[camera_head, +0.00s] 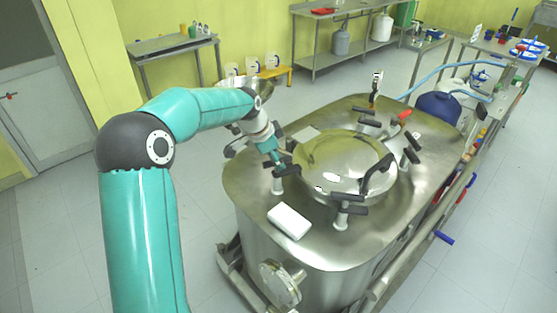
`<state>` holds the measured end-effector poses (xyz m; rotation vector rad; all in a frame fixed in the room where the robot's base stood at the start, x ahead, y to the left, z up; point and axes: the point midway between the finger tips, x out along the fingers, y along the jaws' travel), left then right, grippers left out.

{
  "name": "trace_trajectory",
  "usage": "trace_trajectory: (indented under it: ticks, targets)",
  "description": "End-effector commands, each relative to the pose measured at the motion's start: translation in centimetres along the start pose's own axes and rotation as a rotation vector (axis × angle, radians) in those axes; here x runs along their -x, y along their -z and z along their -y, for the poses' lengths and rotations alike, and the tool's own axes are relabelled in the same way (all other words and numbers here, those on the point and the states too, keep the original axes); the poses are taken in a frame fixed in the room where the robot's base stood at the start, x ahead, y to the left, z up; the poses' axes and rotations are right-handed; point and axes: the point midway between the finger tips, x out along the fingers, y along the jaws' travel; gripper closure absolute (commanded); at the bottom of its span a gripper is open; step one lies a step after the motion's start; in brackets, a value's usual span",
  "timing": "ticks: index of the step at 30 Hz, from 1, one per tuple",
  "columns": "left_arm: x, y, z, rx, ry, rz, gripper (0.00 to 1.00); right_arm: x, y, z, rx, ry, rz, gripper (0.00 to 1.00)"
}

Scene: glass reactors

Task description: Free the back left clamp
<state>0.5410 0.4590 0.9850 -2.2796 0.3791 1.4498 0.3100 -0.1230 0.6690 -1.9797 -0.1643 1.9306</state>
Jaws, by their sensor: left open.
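The steel reactor's round domed lid (340,157) is shut, with several black-handled clamps around its rim. My left gripper (281,166) reaches in from the left and is right at the clamp on the lid's left side (279,185). Its jaws are open and small in the picture; I cannot tell whether they touch the black handle. My right gripper is out of view.
A white block (289,221) lies on the reactor top (255,196) in front of the left clamp. A red-handled valve (404,116) and an upright fitting (376,88) stand at the back. A blue drum (438,107) is behind the reactor. The floor to the left is clear.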

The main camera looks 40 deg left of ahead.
Motion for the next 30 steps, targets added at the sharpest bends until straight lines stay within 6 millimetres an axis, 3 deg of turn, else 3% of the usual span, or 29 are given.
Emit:
trace_trajectory:
  ticks: [6,17,18,26,30]
  targets:
    - [-2.5,0.0,0.0,0.001,-0.001,0.001,0.52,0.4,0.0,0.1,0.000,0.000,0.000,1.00]
    - [-3.1,0.0,0.0,0.000,0.001,0.000,0.52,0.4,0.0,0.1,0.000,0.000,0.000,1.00]
    - [-3.1,0.0,0.0,0.000,0.001,0.000,0.54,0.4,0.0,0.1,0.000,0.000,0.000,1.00]
    - [-3.1,0.0,0.0,0.000,0.001,0.000,0.97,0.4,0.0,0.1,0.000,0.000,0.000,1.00]
    - [-3.1,0.0,0.1,-0.001,0.002,0.000,1.00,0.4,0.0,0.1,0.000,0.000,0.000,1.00]
